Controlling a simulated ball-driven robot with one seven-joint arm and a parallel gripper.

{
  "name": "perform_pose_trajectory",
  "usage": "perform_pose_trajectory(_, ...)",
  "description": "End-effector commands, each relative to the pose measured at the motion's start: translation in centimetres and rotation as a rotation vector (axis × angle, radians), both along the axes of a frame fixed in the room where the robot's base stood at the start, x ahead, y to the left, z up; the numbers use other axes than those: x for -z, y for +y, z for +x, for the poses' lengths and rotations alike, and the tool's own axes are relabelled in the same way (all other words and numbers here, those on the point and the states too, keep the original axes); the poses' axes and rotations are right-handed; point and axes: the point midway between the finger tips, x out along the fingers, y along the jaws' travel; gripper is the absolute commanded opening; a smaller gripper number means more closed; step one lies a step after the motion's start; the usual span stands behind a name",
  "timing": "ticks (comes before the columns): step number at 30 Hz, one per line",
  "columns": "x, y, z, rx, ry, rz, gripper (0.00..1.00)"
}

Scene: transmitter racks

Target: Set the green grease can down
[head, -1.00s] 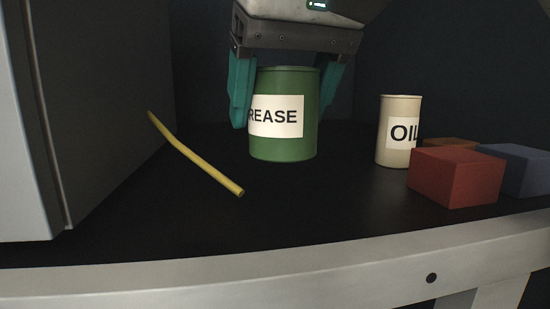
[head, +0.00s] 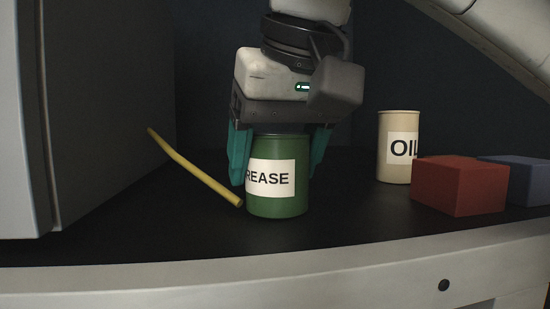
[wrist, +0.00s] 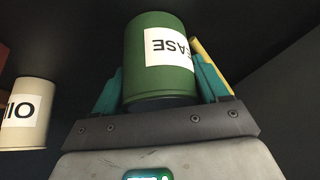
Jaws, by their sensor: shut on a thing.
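The green grease can (head: 277,205) is upright between the two teal fingers of my gripper (head: 276,178), which is shut on it. Its white label shows "REASE" in the head view, with the left finger beside the label's edge. The can's base is low over the black bench top (head: 345,205), just right of the yellow rod's near end. I cannot tell whether the base touches the bench. In the wrist view the can (wrist: 160,60) sits between the fingers (wrist: 160,80), its label upside down.
A yellow rod (head: 195,177) lies left of the can, very near it. A beige oil can (head: 398,168) stands to the right, with a red block (head: 458,188) and a blue block (head: 528,180) beyond. A grey cabinet (head: 90,120) stands at left. The pale bench edge (head: 300,262) is in front.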

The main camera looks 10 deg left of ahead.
Motion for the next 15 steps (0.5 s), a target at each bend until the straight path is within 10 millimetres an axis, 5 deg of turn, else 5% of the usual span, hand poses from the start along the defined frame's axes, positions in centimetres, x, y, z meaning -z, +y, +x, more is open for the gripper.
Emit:
perform_pose_trajectory(8,0.07,0.01,-0.01,0.000,0.000,0.000,0.97)
perform_pose_trajectory(15,0.01,0.00,0.00,0.000,0.000,0.000,0.99)
